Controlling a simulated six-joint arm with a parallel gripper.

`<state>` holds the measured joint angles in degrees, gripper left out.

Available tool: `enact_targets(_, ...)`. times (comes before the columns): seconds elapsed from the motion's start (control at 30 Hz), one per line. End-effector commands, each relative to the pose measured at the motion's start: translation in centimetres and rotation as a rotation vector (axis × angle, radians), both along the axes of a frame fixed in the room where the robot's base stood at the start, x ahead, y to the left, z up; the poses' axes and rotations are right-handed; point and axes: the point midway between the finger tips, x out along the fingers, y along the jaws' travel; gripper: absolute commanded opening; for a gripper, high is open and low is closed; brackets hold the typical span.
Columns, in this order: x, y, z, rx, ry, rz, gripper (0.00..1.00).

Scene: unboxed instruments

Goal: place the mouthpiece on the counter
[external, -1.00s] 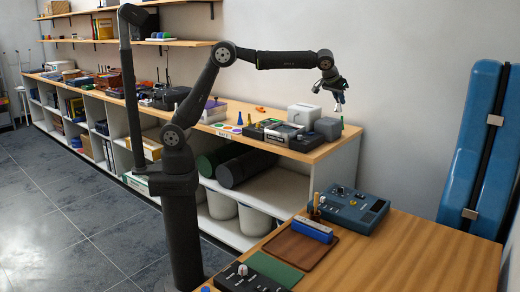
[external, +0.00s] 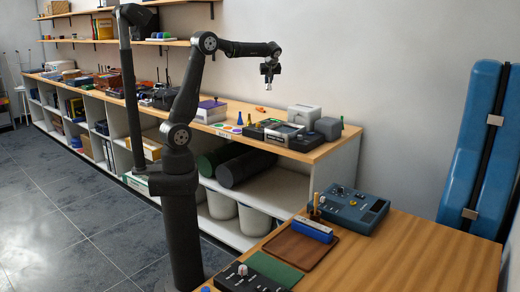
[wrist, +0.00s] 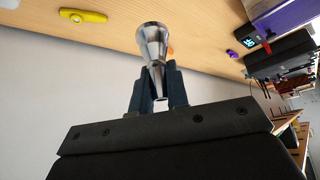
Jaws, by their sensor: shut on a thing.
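The mouthpiece (wrist: 153,43) is a shiny silver, flared piece, and it shows large in the wrist view. My gripper (wrist: 159,85) is shut on its narrow shank, with the wide cup end pointing away from the jaws. In the external view my gripper (external: 269,74) hangs above the wooden counter (external: 325,149), and the mouthpiece (external: 268,87) shows as a small light piece below it. The mouthpiece is clear of the counter surface.
A yellow whistle-like object (wrist: 83,16) lies on the counter. A purple-topped box (external: 212,110), grey cases (external: 304,115) and a black device with a screen (external: 284,133) crowd it. A small orange item (external: 260,109) lies near the wall, with some bare wood around it.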

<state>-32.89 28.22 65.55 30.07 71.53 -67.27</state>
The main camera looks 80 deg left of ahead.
Motion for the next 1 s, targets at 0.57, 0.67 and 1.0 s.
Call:
enact_targets(0.57,-19.5,9.9,-0.2,0.000,-0.001,0.464,0.00)
enact_targets(0.67,-21.3,10.4,-0.2,0.000,0.000,0.503,0.00)
enact_targets(1.0,-21.6,10.4,-7.2,-0.003,0.005,0.509,0.00)
